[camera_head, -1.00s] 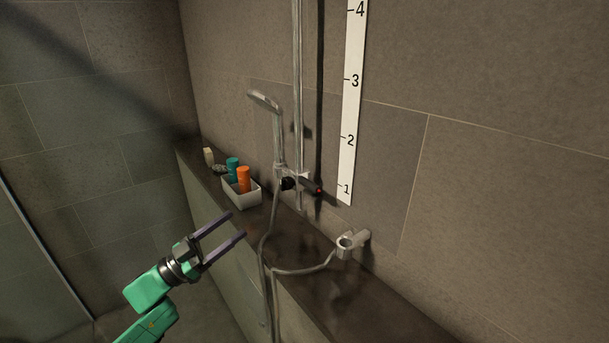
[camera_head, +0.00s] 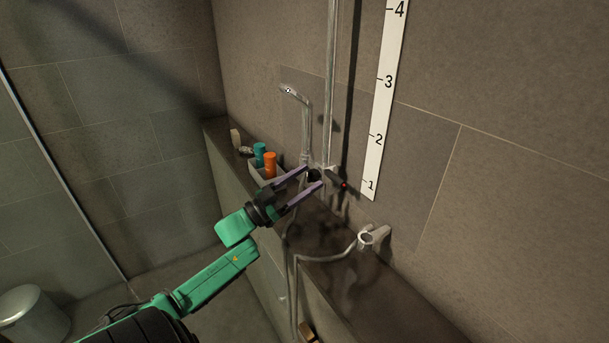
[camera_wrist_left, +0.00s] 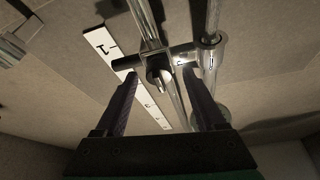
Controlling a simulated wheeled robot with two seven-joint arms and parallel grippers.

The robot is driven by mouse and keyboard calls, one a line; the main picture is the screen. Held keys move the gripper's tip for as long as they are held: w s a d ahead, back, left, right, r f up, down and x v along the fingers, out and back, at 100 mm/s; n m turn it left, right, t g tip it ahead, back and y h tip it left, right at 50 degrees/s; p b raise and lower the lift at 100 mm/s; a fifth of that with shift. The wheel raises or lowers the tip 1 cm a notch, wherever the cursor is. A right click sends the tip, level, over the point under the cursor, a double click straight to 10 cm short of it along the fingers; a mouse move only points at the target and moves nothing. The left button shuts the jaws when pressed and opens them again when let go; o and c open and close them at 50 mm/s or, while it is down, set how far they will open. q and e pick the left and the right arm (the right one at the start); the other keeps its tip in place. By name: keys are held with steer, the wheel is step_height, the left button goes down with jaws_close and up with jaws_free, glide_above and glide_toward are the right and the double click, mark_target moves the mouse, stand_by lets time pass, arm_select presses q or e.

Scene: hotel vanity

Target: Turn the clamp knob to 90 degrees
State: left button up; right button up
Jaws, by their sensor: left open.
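The clamp (camera_head: 319,172) sits low on the vertical shower rail, with a dark handle (camera_head: 338,181) tipped red on its right. A black round knob (camera_head: 313,174) faces my arm. In the left wrist view, the clamp (camera_wrist_left: 154,62) is chrome, with the dark handle (camera_wrist_left: 126,62) to the left and a short knob end (camera_wrist_left: 160,80) facing the camera. My left gripper (camera_head: 313,177) is open, its fingertips either side of the knob. In the wrist view, the open fingers (camera_wrist_left: 160,75) have the knob between them; contact cannot be told. My right gripper is out of view.
A pipe fitting (camera_head: 373,237) juts out at right. A numbered strip (camera_head: 384,100) is on the wall.

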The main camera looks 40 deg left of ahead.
arm_select(q)
jaws_close()
steer(key=m+g+h+b, duration=0.1)
steer(key=m+g+b, duration=0.1)
steer(key=m, duration=0.3)
steer(key=m+g+h+b, duration=0.1)
steer(key=m+b, duration=0.2)
steer(key=m, duration=0.2)
steer(key=m+g+h+b, duration=0.2)
steer(key=m+b, duration=0.1)
steer(key=m, duration=0.2)
steer(key=shift+w+a+r+g+b, duration=0.1)
steer(key=shift+a+r+g+b, duration=0.1)
steer(key=shift+a+g+b, duration=0.1)
steer(key=m+g+b, duration=0.1)
steer(key=m+b, duration=0.1)
steer(key=m, duration=0.1)
steer(key=shift+r, duration=0.2)
steer(key=shift+r+m+g+y+b, duration=0.15)
steer(key=shift+m+g+y+b, duration=0.3)
steer(key=shift+m+b, duration=0.55)
steer(key=shift+r+m, duration=0.2)
steer(key=shift+m, duration=0.4)
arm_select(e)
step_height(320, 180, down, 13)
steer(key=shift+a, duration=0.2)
arm_select(q)
steer(key=shift+a+y, duration=0.1)
steer(key=shift+y, duration=0.15)
steer(key=shift+r, duration=0.1)
